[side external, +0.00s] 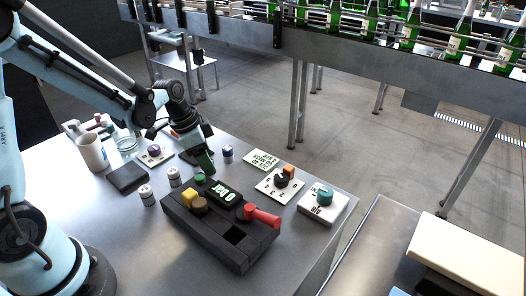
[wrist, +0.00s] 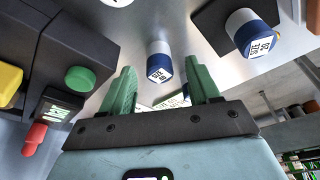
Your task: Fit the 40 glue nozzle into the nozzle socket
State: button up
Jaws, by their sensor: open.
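My gripper (wrist: 160,70) has two green fingers, spread open. In the wrist view a white-and-blue cylinder with a printed label (wrist: 159,60) shows between the fingertips; its number looks like 40 but is hard to read. No finger visibly touches it. A second such cylinder (wrist: 251,33), labelled 20, stands to the right. In the side view my gripper (side external: 205,166) points down behind the black machine (side external: 205,252), and a small blue-topped cylinder (side external: 228,153) is just right of it. The machine has a dark square opening (side external: 235,234); I cannot tell whether this is the nozzle socket.
The machine carries yellow (side external: 186,195) and green (side external: 200,178) knobs, a lit display (side external: 225,194) and a red handle (side external: 262,217). A white mug (side external: 92,152) is at the left. White blocks (side external: 323,211) lie on the right.

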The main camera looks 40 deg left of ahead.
jog(key=shift+c, duration=0.2)
grip_shut()
jog(key=shift+r, duration=0.2)
